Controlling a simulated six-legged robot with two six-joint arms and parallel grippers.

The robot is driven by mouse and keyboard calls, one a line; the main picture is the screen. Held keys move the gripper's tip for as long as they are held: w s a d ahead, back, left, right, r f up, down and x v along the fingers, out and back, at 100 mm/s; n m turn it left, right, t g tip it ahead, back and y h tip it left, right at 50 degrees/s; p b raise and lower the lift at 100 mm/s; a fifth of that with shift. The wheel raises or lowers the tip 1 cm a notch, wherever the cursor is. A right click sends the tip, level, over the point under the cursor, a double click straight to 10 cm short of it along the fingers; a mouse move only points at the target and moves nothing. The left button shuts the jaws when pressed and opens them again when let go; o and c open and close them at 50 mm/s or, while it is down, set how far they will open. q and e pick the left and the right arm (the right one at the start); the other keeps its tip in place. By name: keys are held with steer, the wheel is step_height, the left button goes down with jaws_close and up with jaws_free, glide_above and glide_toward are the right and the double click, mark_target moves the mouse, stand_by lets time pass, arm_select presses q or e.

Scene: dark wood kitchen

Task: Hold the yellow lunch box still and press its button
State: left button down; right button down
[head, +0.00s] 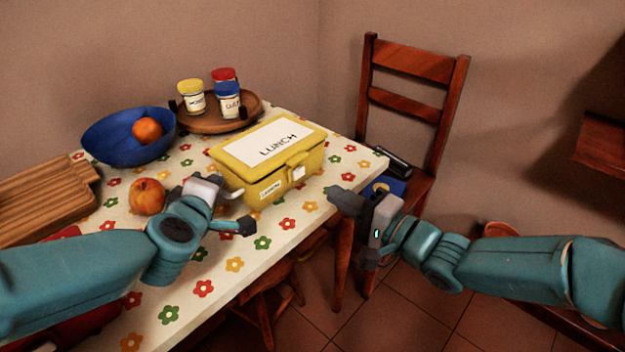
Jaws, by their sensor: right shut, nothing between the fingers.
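The yellow lunch box (312,152) stands on the flowered tabletop near its right edge. Its lid is shut and has a white LUNCH label.
An orange fruit (146,197) lies left of my left gripper. A blue bowl (108,150) with another fruit, a wooden tray (256,100) with several jars, and a wooden board (40,205) stand around. A chair (402,65) is behind the table's right end.

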mark_target(300, 174)
arm_select(q)
steer(key=shift+f, duration=0.15)
arm_select(e)
steer(key=x, duration=0.7)
steer(key=shift+x, duration=1.05)
arm_select(q)
steer(key=shift+d, duration=0.15)
arm_select(e)
steer(key=shift+s, duration=0.15)
steer(key=v, duration=1.4)
steer(key=shift+d, duration=0.2)
arm_select(q)
steer(key=shift+a, duration=0.2)
